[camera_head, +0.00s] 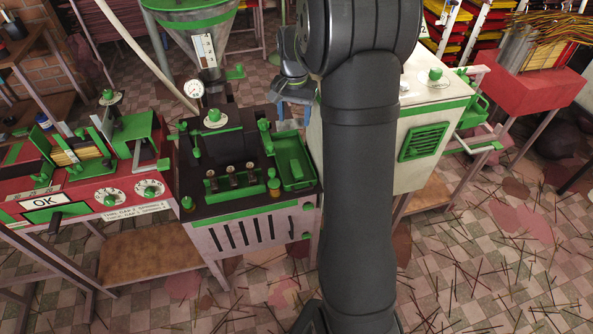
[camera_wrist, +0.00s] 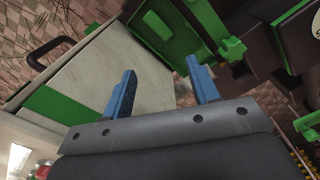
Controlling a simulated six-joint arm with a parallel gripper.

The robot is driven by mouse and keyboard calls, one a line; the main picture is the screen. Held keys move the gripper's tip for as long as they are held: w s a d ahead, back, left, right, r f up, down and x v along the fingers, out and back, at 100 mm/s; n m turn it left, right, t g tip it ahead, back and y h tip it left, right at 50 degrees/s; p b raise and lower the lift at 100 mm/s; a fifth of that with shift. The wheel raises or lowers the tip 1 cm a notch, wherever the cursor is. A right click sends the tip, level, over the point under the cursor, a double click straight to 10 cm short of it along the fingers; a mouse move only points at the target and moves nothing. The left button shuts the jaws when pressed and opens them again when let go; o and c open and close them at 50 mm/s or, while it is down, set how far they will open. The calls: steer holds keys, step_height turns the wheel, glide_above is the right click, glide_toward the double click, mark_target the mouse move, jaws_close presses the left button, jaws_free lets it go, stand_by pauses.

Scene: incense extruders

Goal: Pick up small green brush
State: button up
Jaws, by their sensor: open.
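I cannot pick out the small green brush with certainty in either view; many small green parts lie on the machines, and my arm hides part of the scene. My gripper (camera_head: 293,112) hangs behind the dark-topped machine, beside the white cabinet. In the wrist view its two blue fingers stand wide apart with nothing between them (camera_wrist: 160,72). The green tray (camera_head: 293,160) sits on the right of the dark machine top, in front of my gripper. What seems to be the same tray shows at the top of the wrist view (camera_wrist: 162,28).
A red machine (camera_head: 105,198) with dials stands left. The white cabinet (camera_head: 428,110) stands right, also in the wrist view (camera_wrist: 95,72). Sticks litter the tiled floor (camera_head: 480,270).

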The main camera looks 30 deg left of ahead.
step_height(320, 180, down, 5)
steer(key=n, duration=0.6)
glide_above(296, 167)
steer(key=f, duration=1.2)
steer(key=shift+s, duration=0.3)
steer(key=shift+w+f, duration=0.2)
steer(key=shift+f, duration=1.15)
steer(key=shift+w+f, duration=0.15)
steer(key=shift+f, duration=1.2)
steer(key=c, duration=1.1)
